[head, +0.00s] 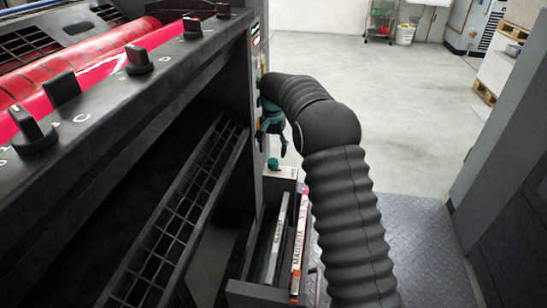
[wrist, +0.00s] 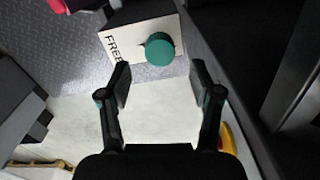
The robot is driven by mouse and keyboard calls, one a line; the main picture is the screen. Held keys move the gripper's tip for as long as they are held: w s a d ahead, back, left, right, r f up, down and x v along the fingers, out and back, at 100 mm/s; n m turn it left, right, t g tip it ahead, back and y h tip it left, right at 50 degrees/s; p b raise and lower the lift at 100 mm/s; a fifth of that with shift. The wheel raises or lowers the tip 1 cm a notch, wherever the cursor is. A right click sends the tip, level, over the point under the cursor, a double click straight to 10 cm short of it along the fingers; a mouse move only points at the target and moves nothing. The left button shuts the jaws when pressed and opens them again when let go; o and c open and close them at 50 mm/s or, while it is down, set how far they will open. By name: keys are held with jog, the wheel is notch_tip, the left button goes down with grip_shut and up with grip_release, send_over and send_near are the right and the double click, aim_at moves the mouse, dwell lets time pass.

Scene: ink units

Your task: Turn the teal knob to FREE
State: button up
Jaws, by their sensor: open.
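The teal knob (wrist: 160,49) sits on a pale plate (wrist: 118,36) in the wrist view. The word FREE is printed on the plate to the left of the knob. The knob also shows small in the head view (head: 273,163), on the pale plate below my gripper. My gripper (wrist: 158,80) is open and empty, with its two fingers apart. The knob appears beyond the fingertips, between and ahead of them, and the fingers look apart from it. In the head view my gripper (head: 272,128) hangs above the knob beside the dark machine panel. Any other label on the plate is not readable.
Black knobs (head: 138,60) line the machine's top edge, with red rollers behind. Below the plate, a tray holds upright label strips, one reading MAGENTA (head: 299,245). A yellow part (wrist: 227,138) shows near my right finger. Open floor (head: 385,110) lies beyond my arm.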

aim_at(273, 160)
notch_tip(273, 160, up, 8)
jog(key=shift+f, duration=0.25)
